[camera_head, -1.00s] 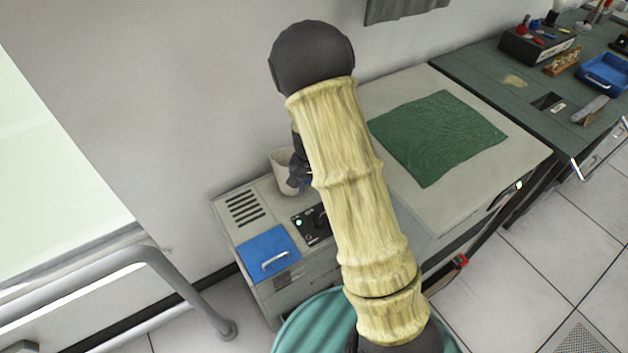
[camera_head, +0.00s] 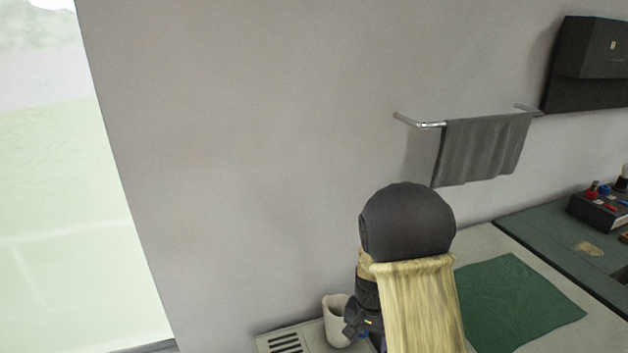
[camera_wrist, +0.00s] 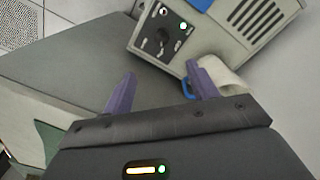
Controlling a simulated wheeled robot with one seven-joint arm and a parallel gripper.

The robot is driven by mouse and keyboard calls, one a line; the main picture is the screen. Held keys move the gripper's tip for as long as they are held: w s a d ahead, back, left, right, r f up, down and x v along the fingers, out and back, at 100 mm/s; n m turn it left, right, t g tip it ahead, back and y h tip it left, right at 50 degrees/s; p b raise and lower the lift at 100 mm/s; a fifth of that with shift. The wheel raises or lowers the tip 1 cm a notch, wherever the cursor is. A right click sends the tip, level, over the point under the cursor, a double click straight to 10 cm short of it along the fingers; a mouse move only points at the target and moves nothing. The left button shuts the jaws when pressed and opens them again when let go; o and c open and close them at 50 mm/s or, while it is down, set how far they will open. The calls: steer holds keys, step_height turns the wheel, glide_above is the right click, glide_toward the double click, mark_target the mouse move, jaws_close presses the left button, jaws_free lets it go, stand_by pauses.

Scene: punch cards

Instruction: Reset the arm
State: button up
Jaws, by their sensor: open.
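In the wrist view, my gripper (camera_wrist: 160,88) shows two purple fingers spread apart with nothing between them. It hangs above the edge of the grey machine (camera_wrist: 215,32) that has a control panel with a green light and a vent. A whitish cup (camera_wrist: 222,75) stands close behind the right finger and is partly hidden by it. In the head view, my arm's dark elbow and tan link cover the lower middle, and my gripper's fingers are hidden. The cup (camera_head: 333,318) shows left of my arm, beside the vented machine top (camera_head: 285,340).
A green mat (camera_head: 515,305) lies on the light worktop right of my arm. A grey towel (camera_head: 483,150) hangs from a wall rail behind it. A black wall box (camera_head: 590,62) and a dark green bench (camera_head: 560,240) are at the right. The wall at left is bare.

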steer(key=s+d+r+n+t+p, duration=0.1)
steer(key=s+r+n+p, duration=0.4)
steer(key=s+r, duration=0.9)
steer(key=shift+r+t, duration=0.8)
steer(key=shift+r, duration=0.05)
steer(key=shift+d, duration=0.1)
